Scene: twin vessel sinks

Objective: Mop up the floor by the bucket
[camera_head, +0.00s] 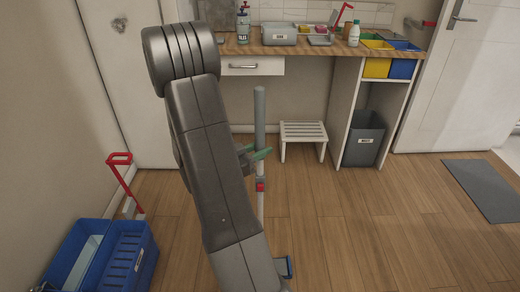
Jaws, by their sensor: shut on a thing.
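My gripper (261,154), with green fingertips, is shut on the grey handle of the mop (260,108). The handle stands nearly upright, with a red band below my grip. The blue bucket (145,266) with a red lever handle (120,160) stands on the wooden floor (350,235) at the lower left, apart from the mop. No spill is clearly visible.
A wooden counter (290,50) with bottles and trays runs along the back. Under or beside it are a white step stool (303,130) and a grey bin (364,140). A grey mat (486,188) lies by the white door at right. The floor at centre right is clear.

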